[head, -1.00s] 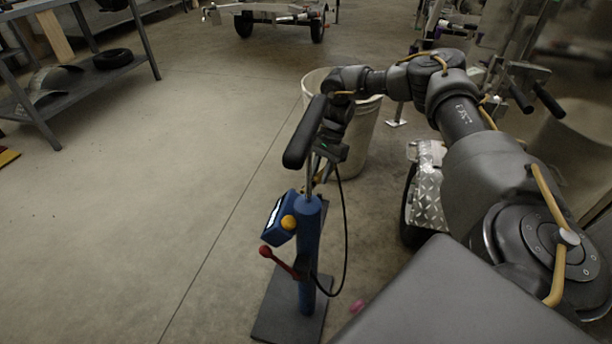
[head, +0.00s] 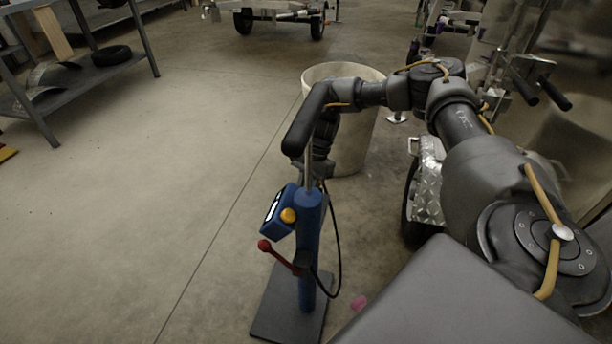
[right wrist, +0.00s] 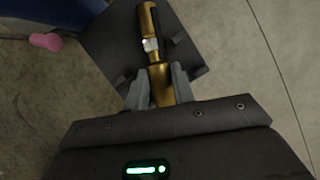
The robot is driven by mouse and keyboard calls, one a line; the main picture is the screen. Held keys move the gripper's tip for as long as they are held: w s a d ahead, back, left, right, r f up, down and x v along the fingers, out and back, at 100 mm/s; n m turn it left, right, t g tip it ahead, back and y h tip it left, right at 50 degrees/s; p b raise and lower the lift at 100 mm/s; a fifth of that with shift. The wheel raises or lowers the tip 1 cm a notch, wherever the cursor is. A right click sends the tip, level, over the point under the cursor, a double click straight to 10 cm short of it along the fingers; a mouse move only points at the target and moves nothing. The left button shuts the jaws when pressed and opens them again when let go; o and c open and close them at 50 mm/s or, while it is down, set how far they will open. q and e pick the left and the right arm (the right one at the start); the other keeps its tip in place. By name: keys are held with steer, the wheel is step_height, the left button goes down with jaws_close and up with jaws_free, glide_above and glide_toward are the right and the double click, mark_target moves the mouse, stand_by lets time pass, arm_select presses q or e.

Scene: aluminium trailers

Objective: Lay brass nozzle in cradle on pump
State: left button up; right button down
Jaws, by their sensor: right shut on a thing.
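The pump (head: 309,240) stands upright with a blue barrel, a black T-handle, a blue gauge with a yellow knob, and a red-tipped lever. My right gripper (head: 318,172) is just behind the pump's rod, below the handle and near the barrel's top. In the right wrist view my right gripper (right wrist: 160,88) is shut on the brass nozzle (right wrist: 159,76), which points away from the palm above the dark base plate (right wrist: 108,45). The pump mostly hides the nozzle in the head view. I cannot clearly pick out the cradle. My left gripper is out of view.
A black hose (head: 339,255) loops down the pump's right side. A pale bin (head: 352,140) stands behind my right arm. A pink object (head: 358,302) lies on the floor right of the base, and a tread-plate fender (head: 428,185) is further right. Floor left of the pump is clear.

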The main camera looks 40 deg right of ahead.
steer(key=shift+r, duration=0.15)
steer(key=c, duration=1.5)
jaws_free()
steer(key=shift+f, duration=0.2)
steer(key=shift+o, duration=0.2)
steer(key=shift+r, duration=0.1)
